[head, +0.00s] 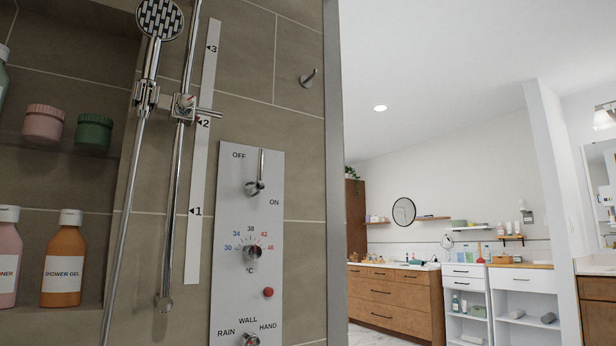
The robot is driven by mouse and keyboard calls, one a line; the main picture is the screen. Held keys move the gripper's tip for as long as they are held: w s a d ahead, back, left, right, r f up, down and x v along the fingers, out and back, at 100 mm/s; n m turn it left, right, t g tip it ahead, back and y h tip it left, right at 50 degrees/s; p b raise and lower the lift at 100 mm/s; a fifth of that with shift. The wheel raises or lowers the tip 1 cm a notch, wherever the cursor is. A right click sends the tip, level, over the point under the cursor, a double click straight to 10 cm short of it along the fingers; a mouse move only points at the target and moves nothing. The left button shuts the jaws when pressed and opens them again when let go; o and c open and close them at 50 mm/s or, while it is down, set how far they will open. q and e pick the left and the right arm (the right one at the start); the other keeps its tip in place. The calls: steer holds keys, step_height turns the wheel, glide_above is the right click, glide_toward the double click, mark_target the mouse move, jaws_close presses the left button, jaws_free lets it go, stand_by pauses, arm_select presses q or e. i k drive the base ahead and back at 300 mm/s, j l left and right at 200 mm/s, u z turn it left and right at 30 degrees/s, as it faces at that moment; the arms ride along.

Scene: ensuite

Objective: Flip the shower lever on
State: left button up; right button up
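The shower lever (261,170) is a chrome handle near the top of the pale control panel (222,240) on the tiled shower wall. It points nearly straight up from its round hub. The OFF label is at its upper left and the ON label at its lower right. Below it on the panel are a temperature knob (251,253), a red button (268,292) and a chrome selector (250,340) at the bottom edge, marked RAIN, WALL and HAND. Neither of my grippers is in view.
A hand shower (159,20) hangs on a chrome rail (175,200) left of the panel, with a numbered strip (200,160) between. Wall niches at left hold jars and bottles, including an orange shower gel (63,262). A chrome hook (308,78) is above right. Cabinets (395,297) stand beyond the wall edge.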

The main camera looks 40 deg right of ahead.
mark_target(253, 189)
steer(key=z, duration=1)
